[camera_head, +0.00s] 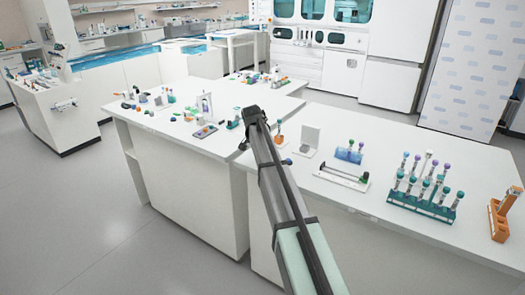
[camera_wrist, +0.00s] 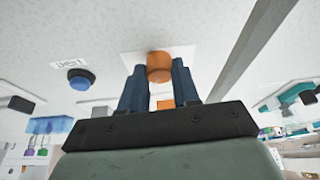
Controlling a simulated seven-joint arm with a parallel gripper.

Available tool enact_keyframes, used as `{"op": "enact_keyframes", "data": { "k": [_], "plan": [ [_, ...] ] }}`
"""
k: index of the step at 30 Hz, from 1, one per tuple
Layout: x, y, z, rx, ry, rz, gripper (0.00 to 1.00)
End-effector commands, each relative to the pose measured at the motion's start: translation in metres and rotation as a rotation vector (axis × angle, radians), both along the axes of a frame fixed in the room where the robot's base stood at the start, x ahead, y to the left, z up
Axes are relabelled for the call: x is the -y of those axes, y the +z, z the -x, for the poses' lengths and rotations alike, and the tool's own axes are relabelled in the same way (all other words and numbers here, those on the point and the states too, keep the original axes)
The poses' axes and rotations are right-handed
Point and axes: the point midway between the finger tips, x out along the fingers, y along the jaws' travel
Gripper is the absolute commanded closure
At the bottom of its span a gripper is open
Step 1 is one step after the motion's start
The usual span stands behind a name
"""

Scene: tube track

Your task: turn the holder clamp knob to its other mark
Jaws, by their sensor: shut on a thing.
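The orange knob (camera_wrist: 159,66) sits on a white plate (camera_wrist: 187,52) in the wrist view. My gripper (camera_wrist: 160,75) has its two dark blue fingers on either side of the knob and is shut on it. A second orange patch (camera_wrist: 166,103) shows between the fingers, nearer the gripper body. In the head view my gripper (camera_head: 253,116) is over the bench, and its fingertips are hidden. An orange part (camera_head: 278,134) shows just right of it. I cannot make out the knob's marks in either view.
A blue button (camera_wrist: 81,76) by a printed label is left of the gripper in the wrist view. In the head view, a blue rack (camera_head: 349,155), a teal tube rack (camera_head: 424,205) and an orange holder (camera_head: 499,222) stand to the right on the white bench (camera_head: 330,205).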

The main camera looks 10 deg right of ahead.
Motion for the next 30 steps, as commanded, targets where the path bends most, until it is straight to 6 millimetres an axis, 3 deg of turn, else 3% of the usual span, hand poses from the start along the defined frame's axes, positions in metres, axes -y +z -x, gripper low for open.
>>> {"op": "enact_keyframes", "data": {
  "k": [9,19,23,30],
  "plan": [
    [0.0,0.0,0.0,-0.001,0.0,-0.001,0.44],
    [-0.001,0.005,0.002,0.001,0.001,0.0,0.44],
    [-0.005,0.019,0.006,0.0,0.001,0.0,0.44],
    [-0.017,0.062,0.019,0.003,0.002,0.0,0.44]
  ]
}}
